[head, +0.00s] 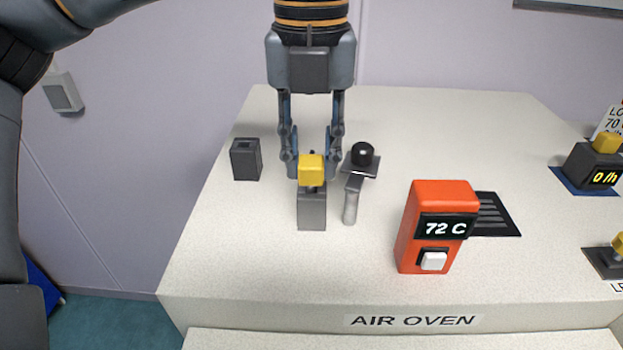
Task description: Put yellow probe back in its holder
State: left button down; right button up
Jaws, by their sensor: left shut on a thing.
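The yellow probe's block-shaped head (312,168) shows between the fingertips of my left gripper (312,167), which points down and is shut on it. A short dark part shows under the yellow head. Directly below is a grey upright block (312,212) on the white oven top; whether the probe is seated in it or only above it I cannot tell. A dark grey box-shaped holder (246,160) with an opening in its top stands to the left, with nothing visible in it. My right gripper is not in view.
A grey stand with a black ball (362,153) is close beside the right finger. An orange 72 C unit (432,228) stands right of it, by a dark vent (495,214). The oven top (240,270) is clear at front left. More devices (592,168) stand far right.

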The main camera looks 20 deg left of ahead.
aim_at(313, 160)
pick_arm(q)
jog(key=shift+r+p, duration=1.95)
jog(key=shift+r, duration=1.35)
